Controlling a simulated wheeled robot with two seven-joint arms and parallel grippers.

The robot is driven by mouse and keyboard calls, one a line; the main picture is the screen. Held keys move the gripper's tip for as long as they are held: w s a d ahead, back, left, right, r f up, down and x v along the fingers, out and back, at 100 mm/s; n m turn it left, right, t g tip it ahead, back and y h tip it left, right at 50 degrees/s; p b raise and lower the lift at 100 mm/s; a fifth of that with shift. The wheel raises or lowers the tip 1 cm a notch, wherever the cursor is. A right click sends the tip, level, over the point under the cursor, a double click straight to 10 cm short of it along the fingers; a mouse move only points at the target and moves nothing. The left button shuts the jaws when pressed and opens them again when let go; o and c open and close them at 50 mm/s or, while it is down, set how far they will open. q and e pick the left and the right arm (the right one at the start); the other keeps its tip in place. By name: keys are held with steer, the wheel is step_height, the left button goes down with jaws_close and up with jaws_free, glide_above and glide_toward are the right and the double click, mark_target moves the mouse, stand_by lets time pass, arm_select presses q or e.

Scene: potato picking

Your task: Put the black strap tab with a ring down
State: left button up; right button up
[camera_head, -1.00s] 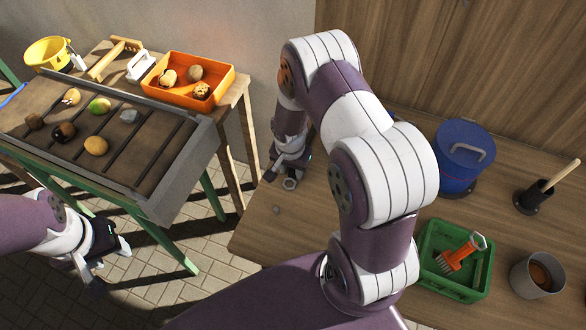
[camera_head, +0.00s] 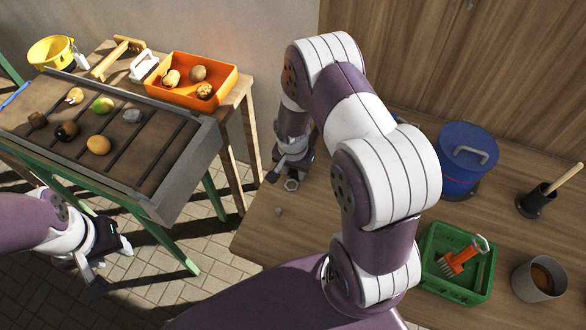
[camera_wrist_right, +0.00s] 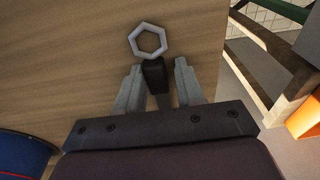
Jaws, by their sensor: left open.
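The black strap tab (camera_wrist_right: 155,75) shows in the right wrist view, with a grey six-sided ring (camera_wrist_right: 134,42) at its far end. The tab's near end is partly hidden between the fingers. In the head view my right gripper (camera_head: 282,172) is low over the worktop. My left gripper (camera_head: 112,268) is open and empty beside the sorting table.
A sorting table (camera_head: 130,190) with potatoes and an orange tray (camera_head: 222,97) stand left.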

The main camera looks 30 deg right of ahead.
steer(key=shift+s+r+p, duration=0.1)
steer(key=shift+s+p, duration=0.5)
steer(key=shift+s, duration=0.05)
steer(key=r, duration=0.2)
steer(key=b, duration=0.1)
steer(key=shift+w+d+r, duration=0.3)
steer(key=shift+w+r, duration=0.1)
step_height(320, 180, up, 8)
steer(key=a, duration=0.1)
step_height(320, 180, up, 5)
steer(key=n, duration=0.4)
glide_above(295, 176)
steer(key=s+a, duration=0.2)
steer(key=s, duration=0.1)
arm_select(q)
steer(key=shift+w+d+f, duration=0.1)
steer(key=shift+w+d, duration=0.2)
arm_select(e)
steer(key=s+a+r+n, duration=0.2)
steer(key=s+a+n, duration=0.1)
steer(key=s+n, duration=0.2)
steer(key=shift+s+a+r+n+t+y, duration=0.2)
steer(key=shift+s+r+n+t+y, duration=0.1)
steer(key=shift+s+n+y, duration=0.15)
arm_select(q)
steer(key=shift+s, duration=0.1)
